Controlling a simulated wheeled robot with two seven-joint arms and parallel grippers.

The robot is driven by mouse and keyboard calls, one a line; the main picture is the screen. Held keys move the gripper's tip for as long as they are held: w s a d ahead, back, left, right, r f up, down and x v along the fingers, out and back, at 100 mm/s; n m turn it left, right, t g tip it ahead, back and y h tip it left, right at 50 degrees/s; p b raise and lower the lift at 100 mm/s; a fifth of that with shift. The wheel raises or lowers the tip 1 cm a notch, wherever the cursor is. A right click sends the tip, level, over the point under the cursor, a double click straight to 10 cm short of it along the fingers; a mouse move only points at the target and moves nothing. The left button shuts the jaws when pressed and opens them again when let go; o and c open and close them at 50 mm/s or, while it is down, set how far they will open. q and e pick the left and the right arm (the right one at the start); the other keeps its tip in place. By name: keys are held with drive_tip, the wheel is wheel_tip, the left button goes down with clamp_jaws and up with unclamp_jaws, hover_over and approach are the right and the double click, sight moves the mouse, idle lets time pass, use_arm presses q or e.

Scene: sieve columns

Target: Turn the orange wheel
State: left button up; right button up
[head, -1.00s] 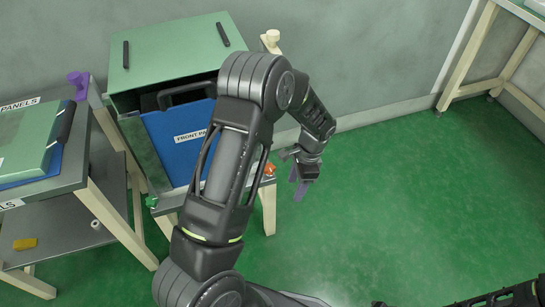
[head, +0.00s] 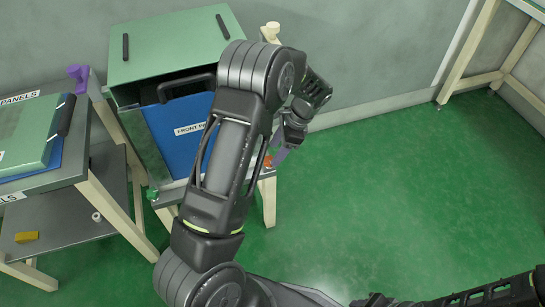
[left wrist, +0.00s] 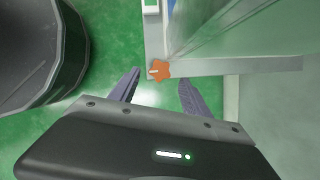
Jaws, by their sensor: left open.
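The orange wheel (left wrist: 159,70) is a small star-shaped knob at the corner of the stand, and in the left wrist view it lies just beyond and between my fingertips. In the head view the orange wheel (head: 268,161) shows only in part, beside my left gripper (head: 282,153) at the stand's right front corner. My left gripper (left wrist: 158,84) is open, with its two purple fingers apart and nothing visible between them. I cannot tell whether a finger touches the wheel. My right gripper is not clearly in view.
A green cabinet (head: 170,48) with a blue front panel (head: 180,128) stands on the stand. A green knob (head: 152,194) is at its left front corner. A side table (head: 72,183) with panels is at left. Green floor (head: 420,190) at right is clear.

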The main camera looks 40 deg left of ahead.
sight(270, 159)
use_arm(q)
drive_tip(key=shift+x, duration=1.75)
drive_tip(key=shift+c, duration=0.3)
clamp_jaws()
